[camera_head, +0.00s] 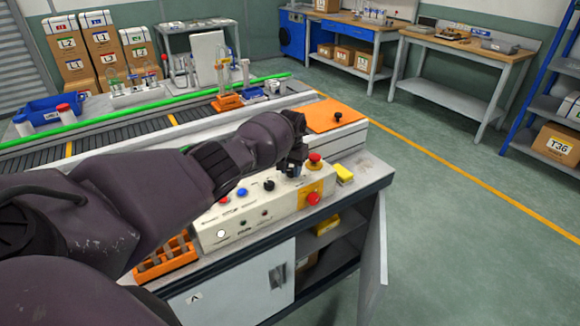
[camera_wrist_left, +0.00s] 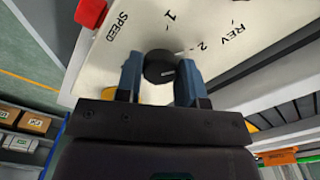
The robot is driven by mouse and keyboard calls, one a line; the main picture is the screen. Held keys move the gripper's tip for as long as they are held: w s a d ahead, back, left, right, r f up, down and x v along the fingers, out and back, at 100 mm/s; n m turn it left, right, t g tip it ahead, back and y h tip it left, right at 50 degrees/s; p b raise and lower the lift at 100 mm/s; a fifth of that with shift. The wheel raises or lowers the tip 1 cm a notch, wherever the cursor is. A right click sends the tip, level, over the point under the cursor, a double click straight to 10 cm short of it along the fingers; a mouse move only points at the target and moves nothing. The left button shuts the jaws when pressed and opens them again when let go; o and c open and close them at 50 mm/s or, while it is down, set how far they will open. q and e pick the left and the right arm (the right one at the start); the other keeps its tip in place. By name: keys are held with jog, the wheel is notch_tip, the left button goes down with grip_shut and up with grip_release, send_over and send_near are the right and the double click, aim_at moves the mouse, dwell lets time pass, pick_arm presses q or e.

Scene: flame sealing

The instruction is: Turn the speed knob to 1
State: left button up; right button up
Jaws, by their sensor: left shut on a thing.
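The black speed knob (camera_wrist_left: 158,67) sits on the cream control panel (camera_wrist_left: 120,60) in the left wrist view, beside the printed SPEED, 1 and 2 labels. A pale mark on the knob points toward the right of that view, not straight at the 1. My left gripper (camera_wrist_left: 160,80) has its two blue fingers on either side of the knob and is shut on it. In the head view my left gripper (camera_head: 291,167) reaches down onto the panel near its right end and hides the knob. My right gripper is not in view.
A red emergency button (camera_head: 315,158) and another red button (camera_head: 313,199) are close to the gripper. Another black knob (camera_head: 268,185) and a blue button (camera_head: 242,192) lie left of it. An orange tray (camera_head: 165,262) stands at the panel's left end.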

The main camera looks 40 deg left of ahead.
pick_arm(q)
jog(key=n, duration=0.2)
jog(key=shift+r+n+p, duration=0.1)
jog(key=shift+n+p, duration=0.3)
jog(key=n, duration=0.2)
jog(key=shift+n+p, duration=0.3)
jog(key=shift+n, duration=0.1)
jog(key=n, duration=0.2)
jog(key=shift+n, duration=1.3)
jog(key=shift+n+p, duration=0.35)
jog(key=shift+n, duration=0.55)
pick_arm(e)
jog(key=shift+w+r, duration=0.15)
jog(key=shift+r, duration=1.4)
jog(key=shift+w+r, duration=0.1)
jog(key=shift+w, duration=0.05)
